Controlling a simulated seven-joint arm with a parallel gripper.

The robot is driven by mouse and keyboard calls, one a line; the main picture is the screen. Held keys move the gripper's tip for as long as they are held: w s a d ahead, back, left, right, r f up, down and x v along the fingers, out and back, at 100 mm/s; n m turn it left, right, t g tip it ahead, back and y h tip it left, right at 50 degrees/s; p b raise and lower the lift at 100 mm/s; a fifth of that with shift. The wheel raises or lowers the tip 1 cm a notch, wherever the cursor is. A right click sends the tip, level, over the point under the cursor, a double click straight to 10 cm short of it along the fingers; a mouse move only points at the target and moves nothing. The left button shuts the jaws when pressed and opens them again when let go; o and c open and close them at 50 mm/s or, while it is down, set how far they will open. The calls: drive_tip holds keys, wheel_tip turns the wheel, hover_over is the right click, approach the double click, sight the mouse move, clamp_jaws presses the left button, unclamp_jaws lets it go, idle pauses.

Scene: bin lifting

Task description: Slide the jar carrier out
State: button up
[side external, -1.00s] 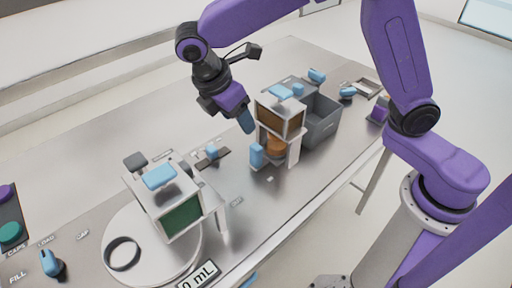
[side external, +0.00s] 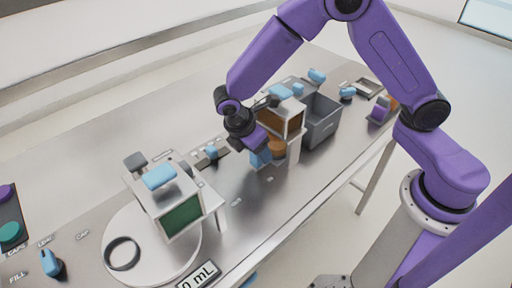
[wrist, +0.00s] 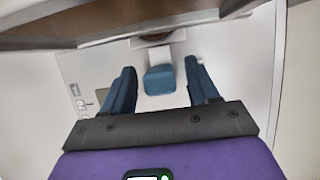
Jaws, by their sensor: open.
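The jar carrier shows its blue handle (wrist: 160,80) in the wrist view, between my two fingers with a gap on each side. Its brown jar (side external: 277,149) shows in the side view, low in the station with the brown window (side external: 288,122). My gripper (wrist: 160,68) is open, with its fingers on either side of the handle and not closed on it. In the side view, my gripper (side external: 262,154) is low at the front of the station and partly covers the handle. The carrier's base is mostly hidden.
A grey bin (side external: 322,122) stands right beside the station. A second station with a green window (side external: 183,216) stands on a round plate (side external: 195,250) at the left, with a black ring (side external: 122,254) nearby. The metal table (side external: 262,205) in front of the station is mostly clear.

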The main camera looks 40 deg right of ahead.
clamp_jaws()
drive_tip(key=a, duration=0.7)
drive_tip(key=shift+a, duration=0.35)
unclamp_jaws()
drive_tip(key=v, duration=1.7)
drive_tip(key=shift+r, duration=0.15)
